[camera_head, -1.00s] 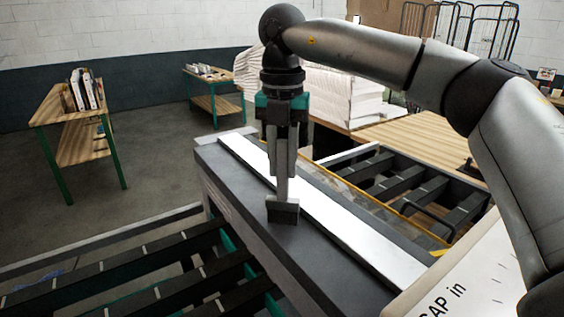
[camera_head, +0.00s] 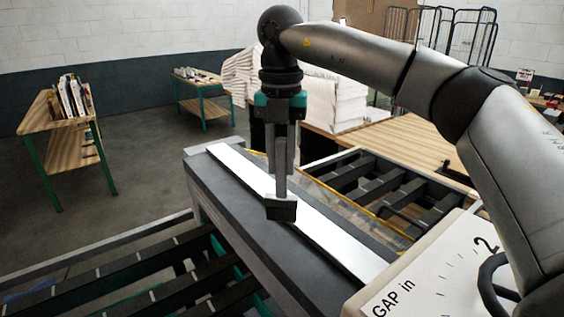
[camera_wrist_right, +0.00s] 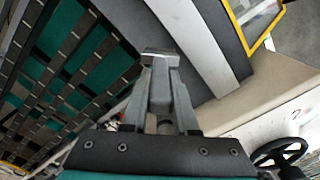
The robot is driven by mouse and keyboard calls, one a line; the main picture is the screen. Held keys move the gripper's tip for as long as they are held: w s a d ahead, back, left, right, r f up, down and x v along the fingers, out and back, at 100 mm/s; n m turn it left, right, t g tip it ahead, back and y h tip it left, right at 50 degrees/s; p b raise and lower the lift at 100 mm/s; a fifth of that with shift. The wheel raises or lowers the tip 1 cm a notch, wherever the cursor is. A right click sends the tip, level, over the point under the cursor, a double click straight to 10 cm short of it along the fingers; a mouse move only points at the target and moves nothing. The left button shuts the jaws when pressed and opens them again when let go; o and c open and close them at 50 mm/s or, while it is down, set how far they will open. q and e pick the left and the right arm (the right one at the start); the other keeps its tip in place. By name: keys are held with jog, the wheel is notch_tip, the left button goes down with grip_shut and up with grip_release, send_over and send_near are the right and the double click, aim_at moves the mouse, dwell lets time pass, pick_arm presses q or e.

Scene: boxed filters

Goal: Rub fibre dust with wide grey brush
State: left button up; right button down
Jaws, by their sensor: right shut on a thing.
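My right gripper (camera_head: 280,160) hangs down over a long dark grey bench top (camera_head: 220,190) and is shut on the upright handle of the wide grey brush (camera_head: 281,210). The brush has a dark, block-like head at the lower end. The head overlaps the near-left edge of a long white strip (camera_head: 335,235) on the bench; whether it touches the surface I cannot tell. The brush head also shows beyond the fingers in the right wrist view (camera_wrist_right: 160,55). I cannot make out any fibre dust. My left gripper is not in view.
A panel marked "GAP in" (camera_head: 440,270) with a dark handwheel (camera_head: 495,285) stands at the front right. Slatted black frames lie at the front left (camera_head: 130,275) and behind the strip (camera_head: 380,185). A yellow-edged clear guard (camera_head: 345,205) runs beside the strip.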

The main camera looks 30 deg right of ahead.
aim_at(281, 138)
notch_tip(281, 138, up, 2)
jog(key=shift+s+p, duration=0.1)
jog(key=shift+p, duration=0.55)
jog(key=shift+r+p, duration=0.5)
jog(key=shift+r, duration=0.15)
